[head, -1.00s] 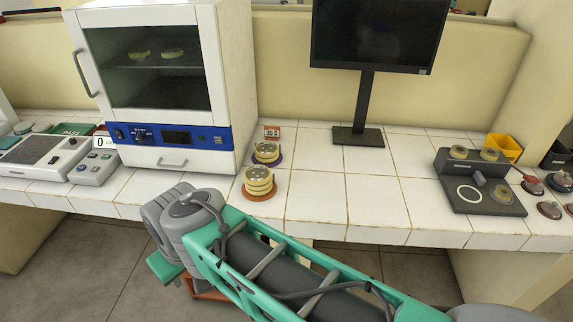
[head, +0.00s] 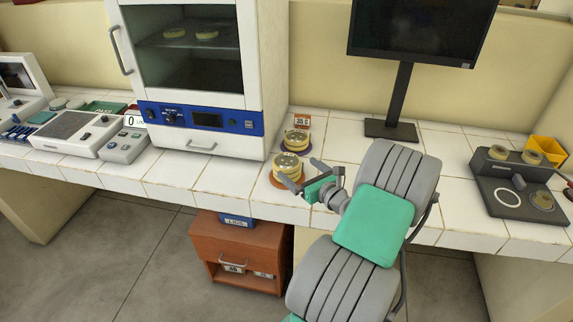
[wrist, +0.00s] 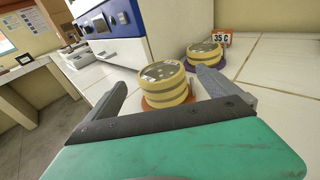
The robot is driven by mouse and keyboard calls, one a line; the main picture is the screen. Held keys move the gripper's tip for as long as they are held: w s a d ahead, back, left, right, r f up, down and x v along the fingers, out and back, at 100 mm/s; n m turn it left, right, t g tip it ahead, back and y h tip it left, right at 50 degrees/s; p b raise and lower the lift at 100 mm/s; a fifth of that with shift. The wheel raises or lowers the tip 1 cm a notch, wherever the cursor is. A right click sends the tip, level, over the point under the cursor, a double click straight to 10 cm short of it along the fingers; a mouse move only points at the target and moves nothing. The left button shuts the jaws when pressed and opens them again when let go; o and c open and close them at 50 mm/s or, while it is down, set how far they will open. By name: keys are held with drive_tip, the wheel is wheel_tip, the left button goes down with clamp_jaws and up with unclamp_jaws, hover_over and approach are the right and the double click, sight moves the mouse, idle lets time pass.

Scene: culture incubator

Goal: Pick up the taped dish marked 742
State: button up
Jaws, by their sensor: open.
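A taped stack of dishes (head: 287,167) with yellow bands stands on an orange-red round mat (head: 277,181) near the counter's front edge. It also shows in the wrist view (wrist: 165,85), between and just beyond my open fingers. A second similar stack (head: 297,140) stands behind it on a purple mat, by a "35 C" sign (head: 302,122); it shows in the wrist view (wrist: 204,54). Two more dishes (head: 190,34) sit inside the incubator. No number 742 is readable on any dish. My gripper (head: 305,174) is open and empty, at the front stack.
The incubator (head: 190,139) stands left of the stacks. A monitor (head: 391,131) stands behind to the right. A dark device (head: 510,190) with dishes and a yellow bin (head: 548,150) are at the far right. A red-brown drawer cabinet (head: 238,253) is below the counter.

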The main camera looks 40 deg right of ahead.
sight(291, 165)
drive_tip(key=w, duration=0.2)
drive_tip(key=w+f, duration=0.1)
drive_tip(key=w, duration=0.3)
drive_tip(key=shift+d+f+p, duration=0.3)
drive_tip(key=shift+f+p, duration=0.1)
drive_tip(key=shift+c, duration=0.6)
drive_tip(key=c, duration=1.2)
drive_tip(key=shift+c, duration=0.4)
drive_tip(key=shift+r, duration=0.1)
